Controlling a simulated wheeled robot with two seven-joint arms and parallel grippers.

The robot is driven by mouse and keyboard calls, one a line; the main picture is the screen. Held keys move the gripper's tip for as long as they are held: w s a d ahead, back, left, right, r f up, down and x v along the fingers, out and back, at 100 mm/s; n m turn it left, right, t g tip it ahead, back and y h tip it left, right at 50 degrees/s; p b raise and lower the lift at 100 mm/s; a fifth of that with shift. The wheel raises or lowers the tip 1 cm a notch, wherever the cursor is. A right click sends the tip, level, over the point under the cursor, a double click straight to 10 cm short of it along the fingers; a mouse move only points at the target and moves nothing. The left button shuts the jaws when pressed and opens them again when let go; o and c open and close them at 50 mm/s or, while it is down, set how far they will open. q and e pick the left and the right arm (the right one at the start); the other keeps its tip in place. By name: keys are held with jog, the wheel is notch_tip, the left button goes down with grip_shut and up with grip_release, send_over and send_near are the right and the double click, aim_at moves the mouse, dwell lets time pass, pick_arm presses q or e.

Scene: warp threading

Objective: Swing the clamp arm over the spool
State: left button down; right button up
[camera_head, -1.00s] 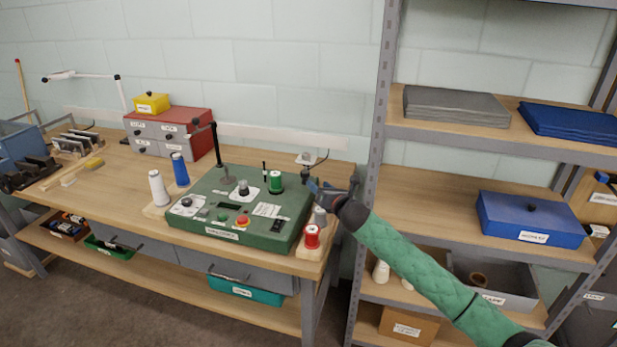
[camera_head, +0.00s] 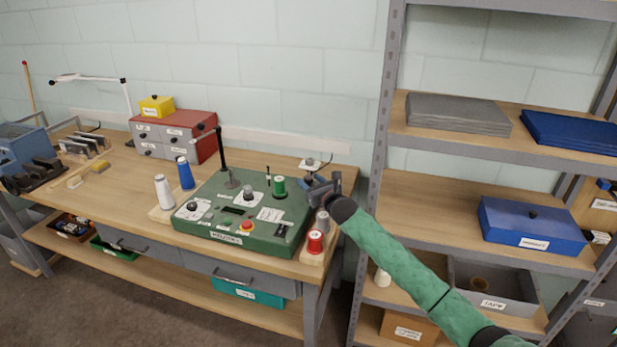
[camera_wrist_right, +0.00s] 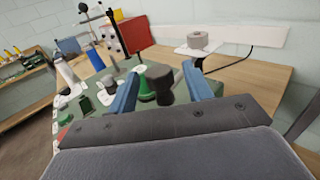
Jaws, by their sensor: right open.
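A green spool (camera_head: 279,187) stands upright on the right rear part of the green machine (camera_head: 205,214). It also shows in the right wrist view (camera_wrist_right: 148,88). My right gripper (camera_head: 308,184) is open just right of the spool, above the machine's right edge. In the right wrist view a dark knob-ended part (camera_wrist_right: 161,84), apparently of the clamp arm, stands between my open fingers (camera_wrist_right: 163,82), beside the spool. I cannot tell whether the fingers touch it. In the head view my gripper hides most of that part. My left gripper is not in view.
A tall black post (camera_head: 221,155) rises behind the machine. White (camera_head: 164,190) and blue (camera_head: 185,173) cones stand to its left, a red spool (camera_head: 315,242) and a grey one (camera_head: 322,222) at the right edge. A shelf upright (camera_head: 379,130) is close on the right.

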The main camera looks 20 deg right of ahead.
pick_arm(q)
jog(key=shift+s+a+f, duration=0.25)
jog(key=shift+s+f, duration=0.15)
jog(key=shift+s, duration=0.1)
pick_arm(e)
jog(key=shift+x, duration=0.8)
grip_shut()
jog(key=shift+a, duration=0.1)
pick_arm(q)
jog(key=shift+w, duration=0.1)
pick_arm(e)
jog(key=shift+a+f, duration=0.1)
